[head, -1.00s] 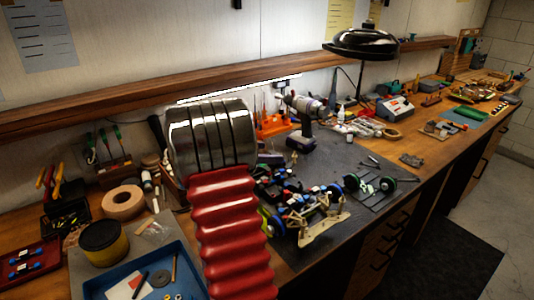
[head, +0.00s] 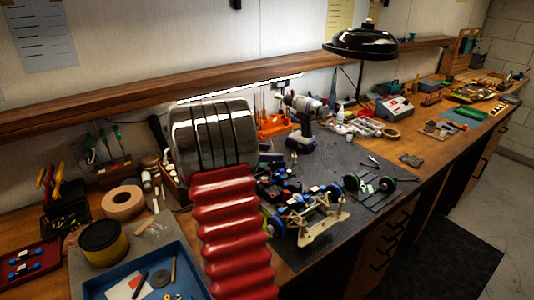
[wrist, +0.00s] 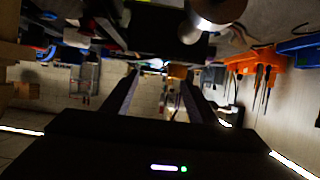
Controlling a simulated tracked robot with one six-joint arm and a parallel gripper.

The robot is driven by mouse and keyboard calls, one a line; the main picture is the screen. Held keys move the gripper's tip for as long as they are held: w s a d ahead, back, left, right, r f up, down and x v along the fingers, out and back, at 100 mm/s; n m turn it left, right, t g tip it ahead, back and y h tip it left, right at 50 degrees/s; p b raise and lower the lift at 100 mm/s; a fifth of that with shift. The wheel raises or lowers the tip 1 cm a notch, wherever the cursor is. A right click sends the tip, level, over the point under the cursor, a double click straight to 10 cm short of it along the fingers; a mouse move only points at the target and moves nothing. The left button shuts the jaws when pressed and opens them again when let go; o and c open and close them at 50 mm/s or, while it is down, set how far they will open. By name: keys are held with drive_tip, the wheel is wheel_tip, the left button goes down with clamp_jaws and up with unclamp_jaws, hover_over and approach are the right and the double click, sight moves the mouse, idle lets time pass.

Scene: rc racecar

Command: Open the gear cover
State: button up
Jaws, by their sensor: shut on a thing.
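The car chassis (head: 312,208), with blue and yellow wheels and cream suspension arms, sits on the grey mat in the head view, partly behind my arm. I cannot pick out the gear cover in it. My gripper is hidden behind my arm in the head view. In the wrist view my gripper (wrist: 160,75) shows two dark fingers reaching away from the camera. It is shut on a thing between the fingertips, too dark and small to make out.
A wheel axle set (head: 378,184) lies right of the chassis on the mat (head: 345,165). A cordless drill (head: 302,120) stands behind. A blue tray (head: 185,262) with small parts is at front left. An orange tool holder (wrist: 258,63) shows in the wrist view.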

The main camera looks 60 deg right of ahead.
drive_tip(key=shift+w+a, duration=0.1)
drive_tip(key=shift+r, duration=0.1)
drive_tip(key=shift+c, duration=0.2)
drive_tip(key=shift+w+d, duration=0.1)
drive_tip(key=shift+d, duration=0.1)
drive_tip(key=n, duration=0.1)
drive_tip(key=n+g, duration=0.1)
drive_tip(key=w+r+n+g+y, duration=0.1)
drive_tip(key=shift+w+d+n, duration=0.1)
drive_tip(key=shift+d+n, duration=0.2)
drive_tip(key=shift+w+d+f+n+g+h, duration=0.1)
drive_tip(key=shift+w+d+n+g, duration=0.2)
drive_tip(key=shift+w+n+g, duration=0.95)
drive_tip(key=shift+d+r+n+g+h, duration=0.1)
drive_tip(key=shift+d+n+g, duration=0.35)
drive_tip(key=shift+n, duration=1.7)
drive_tip(key=shift+w+d+f+n+g+h, duration=0.15)
drive_tip(key=shift+w+n+g, duration=0.7)
drive_tip(key=shift+n, duration=0.85)
drive_tip(key=shift+s+g, duration=0.2)
drive_tip(key=shift+g, duration=0.05)
